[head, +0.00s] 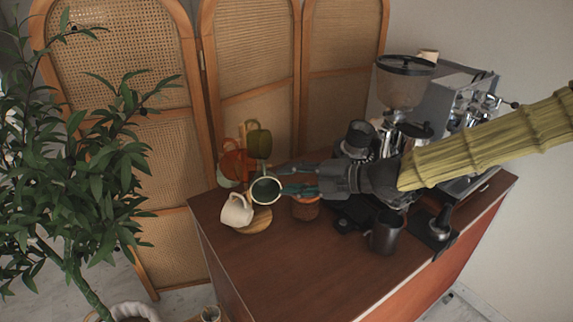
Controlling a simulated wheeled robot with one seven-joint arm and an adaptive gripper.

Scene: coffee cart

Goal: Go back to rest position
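My gripper (282,181) reaches in from the right, above the brown cart top (300,262). Its two teal fingers point left and are spread apart, with nothing visible between them. The fingertips are close to a dark green mug (265,191) with a pale rim, its mouth facing the camera. I cannot tell whether the lower finger touches this mug. The mug is at a wooden mug tree, whose round base (256,224) shows below. A cream mug (236,210), an orange mug (237,164) and an olive mug (258,143) are also around it.
A terracotta-coloured cup (305,209) stands below my gripper. A dark metal pitcher (386,232), a portafilter (440,224), a grinder (404,84) and an espresso machine (450,98) are to the right. A plant (75,165) and folding screen (250,48) stand left and behind. The front cart top is clear.

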